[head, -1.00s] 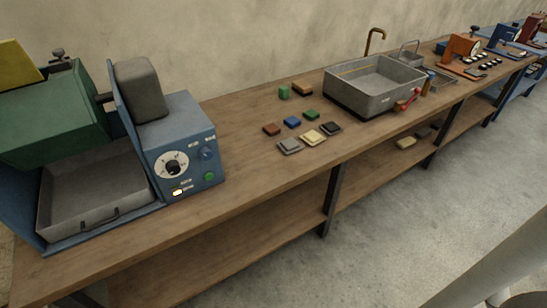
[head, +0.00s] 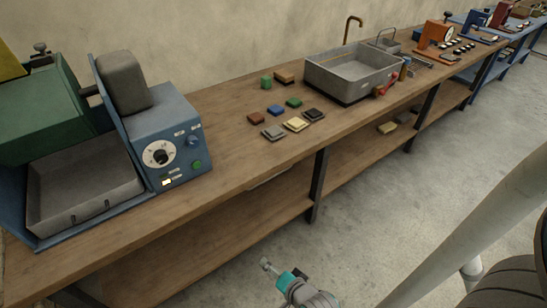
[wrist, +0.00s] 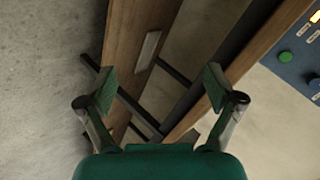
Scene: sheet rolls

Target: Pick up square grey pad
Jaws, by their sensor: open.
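The square grey pad (head: 273,132) lies flat on the wooden bench top in the head view. It is at the left end of the front row, left of a cream pad (head: 296,124) and a dark brown pad (head: 314,115). My gripper (wrist: 159,88) is open and empty in the wrist view, fingers well apart. It faces down past the bench edge towards the lower shelf and floor. The grey pad does not show in the wrist view. Part of my arm shows at the bottom of the head view, in front of the bench and apart from the pad.
Red-brown (head: 256,118), blue (head: 276,110) and green (head: 293,102) pads lie behind the front row. A blue machine (head: 180,145) stands left, a grey sink (head: 352,75) right. A pale flat piece (wrist: 148,50) lies on the lower shelf.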

